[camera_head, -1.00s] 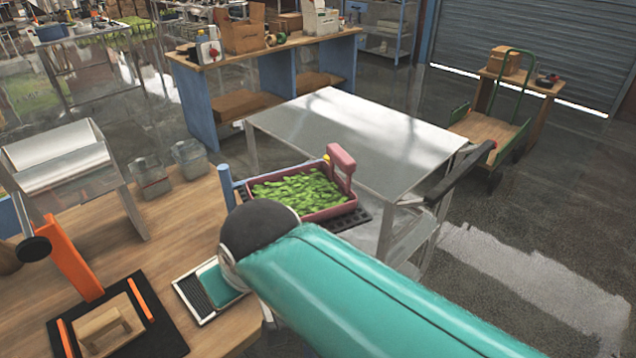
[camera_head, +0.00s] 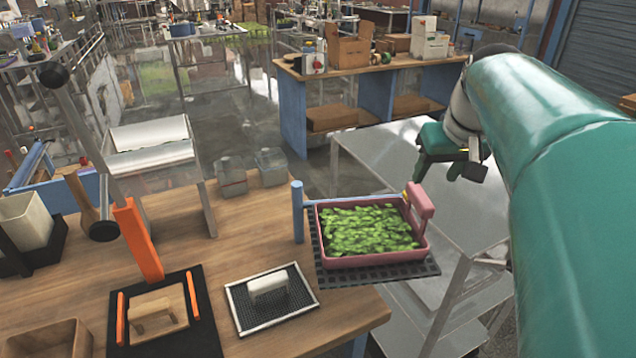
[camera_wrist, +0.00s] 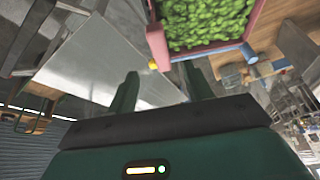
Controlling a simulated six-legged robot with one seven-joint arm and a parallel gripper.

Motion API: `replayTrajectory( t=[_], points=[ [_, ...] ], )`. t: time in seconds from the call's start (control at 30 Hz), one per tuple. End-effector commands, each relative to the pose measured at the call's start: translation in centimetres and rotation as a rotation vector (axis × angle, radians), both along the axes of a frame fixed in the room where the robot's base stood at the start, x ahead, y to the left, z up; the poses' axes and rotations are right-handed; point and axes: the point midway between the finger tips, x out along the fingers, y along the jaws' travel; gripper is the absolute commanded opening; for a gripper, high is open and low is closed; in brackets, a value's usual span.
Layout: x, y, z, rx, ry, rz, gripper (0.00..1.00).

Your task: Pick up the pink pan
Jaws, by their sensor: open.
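The pink pan (camera_head: 372,262) is a rectangular tray filled with green leafy pieces (camera_head: 365,230). It rests on a dark perforated rack at the right end of the wooden bench, with a pink handle (camera_head: 420,200) standing up on its right side. My gripper (camera_head: 462,172) hangs to the right of the handle, apart from it, above the metal table. In the wrist view my gripper (camera_wrist: 158,88) shows two spread green fingers with nothing between them. The pan also shows at the top of the wrist view (camera_wrist: 205,52), beyond the fingertips.
A blue post (camera_head: 298,212) stands at the pan's left corner. A bare metal table (camera_head: 375,150) lies behind and right of the pan. On the wooden bench (camera_head: 250,215) are a black mesh tray (camera_head: 272,298), clear containers (camera_head: 232,178) and an orange-framed fixture (camera_head: 138,240).

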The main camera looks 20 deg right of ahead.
Motion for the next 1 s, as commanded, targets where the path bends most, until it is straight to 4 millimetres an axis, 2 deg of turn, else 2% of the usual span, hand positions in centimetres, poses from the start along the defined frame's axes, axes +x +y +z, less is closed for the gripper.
replayTrajectory(
  t=[0.2,0.3,0.57,0.8,1.0],
  points=[
    [1.5,-0.2,-4.2,0.003,0.003,0.002,0.51],
    [2.2,-0.3,-5.5,0.0,0.001,0.003,0.51],
    [3.0,-0.7,-7.5,0.0,0.001,0.002,0.51],
    [4.5,-1.4,-10.7,0.001,0.002,0.002,0.51],
    [4.8,-1.6,-11.3,-0.001,-0.002,0.002,0.51]
  ],
)
